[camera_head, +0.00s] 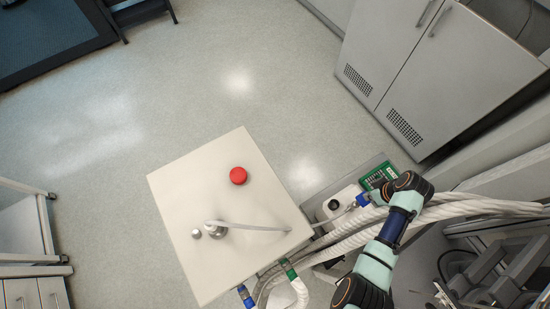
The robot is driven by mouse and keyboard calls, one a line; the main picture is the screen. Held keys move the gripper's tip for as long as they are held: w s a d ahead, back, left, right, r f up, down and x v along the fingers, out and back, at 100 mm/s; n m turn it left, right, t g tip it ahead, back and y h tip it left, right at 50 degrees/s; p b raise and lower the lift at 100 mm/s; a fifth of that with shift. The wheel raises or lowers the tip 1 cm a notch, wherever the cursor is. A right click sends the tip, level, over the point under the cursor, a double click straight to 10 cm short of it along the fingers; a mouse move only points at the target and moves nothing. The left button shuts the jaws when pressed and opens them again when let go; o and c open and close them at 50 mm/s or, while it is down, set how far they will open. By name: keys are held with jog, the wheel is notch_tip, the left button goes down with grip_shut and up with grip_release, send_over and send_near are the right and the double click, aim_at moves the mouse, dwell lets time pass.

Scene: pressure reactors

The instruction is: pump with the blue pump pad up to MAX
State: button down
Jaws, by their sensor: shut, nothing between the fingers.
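My arm comes in from the lower right, and its dark wrist bends left over a small white unit (333,208) with a dark round cap. My gripper (350,207) is small in the view, at the end of the wrist, close above or beside this unit. It is shut with nothing in it. A small blue part (363,200) shows at the wrist end. I cannot tell whether it is the pump pad or a part of my arm, or whether anything touches it. No MAX mark or level scale can be read.
A large white box (190,185) left of my arm bears a red button (238,175), metal fittings (215,229) and a white tube. Thick white hoses (340,237) run past my wrist. A green circuit board (380,176) lies beside the wrist.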

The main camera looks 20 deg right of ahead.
jog(key=shift+f+b, duration=3.2)
jog(key=shift+f, duration=0.75)
notch_tip(320, 180, up, 8)
jog(key=p, duration=0.6)
jog(key=shift+p, duration=0.3)
jog(key=shift+f, duration=0.1)
notch_tip(320, 180, up, 6)
